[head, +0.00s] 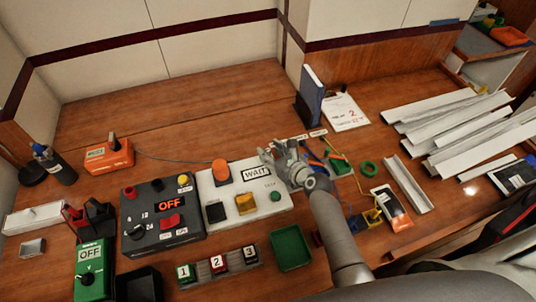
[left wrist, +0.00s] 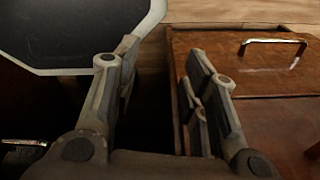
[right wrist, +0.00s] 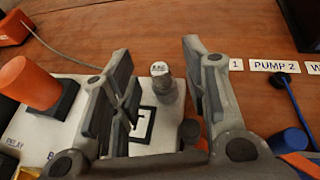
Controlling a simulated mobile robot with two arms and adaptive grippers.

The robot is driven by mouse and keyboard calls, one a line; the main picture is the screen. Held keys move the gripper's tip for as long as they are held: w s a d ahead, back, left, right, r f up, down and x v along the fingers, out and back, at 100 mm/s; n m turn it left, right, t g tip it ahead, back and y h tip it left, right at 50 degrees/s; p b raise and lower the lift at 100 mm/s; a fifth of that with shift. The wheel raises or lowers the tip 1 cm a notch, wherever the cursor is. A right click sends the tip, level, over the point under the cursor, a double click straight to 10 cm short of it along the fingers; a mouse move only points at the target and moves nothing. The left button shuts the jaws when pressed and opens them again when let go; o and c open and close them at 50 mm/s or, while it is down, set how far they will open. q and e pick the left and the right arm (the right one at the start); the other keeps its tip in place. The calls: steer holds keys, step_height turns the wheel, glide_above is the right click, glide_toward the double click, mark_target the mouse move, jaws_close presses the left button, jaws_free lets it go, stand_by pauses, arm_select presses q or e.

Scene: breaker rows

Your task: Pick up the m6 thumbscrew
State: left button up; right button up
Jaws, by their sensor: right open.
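A small grey knurled cylinder (right wrist: 163,82) with a white label on top, likely the m6 thumbscrew, stands at the edge of the white WAIT panel (right wrist: 75,120) in the right wrist view. I cannot read its label surely. My right gripper (right wrist: 157,62) is open, with one finger on each side of the cylinder in the picture; I see no contact. In the head view my right gripper (head: 275,160) is over the right end of that panel and hides the cylinder. My left gripper (left wrist: 163,75) is open and empty, beside a wooden drawer front.
An orange button (head: 221,170) stands on the white panel. A dark OFF box (head: 163,215) and a green OFF box (head: 90,270) are to the left. A green tray (head: 290,248) lies in front. Cables and PUMP labels (right wrist: 275,66) are to the right.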

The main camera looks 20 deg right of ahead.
steer(key=c, duration=0.9)
jaws_close()
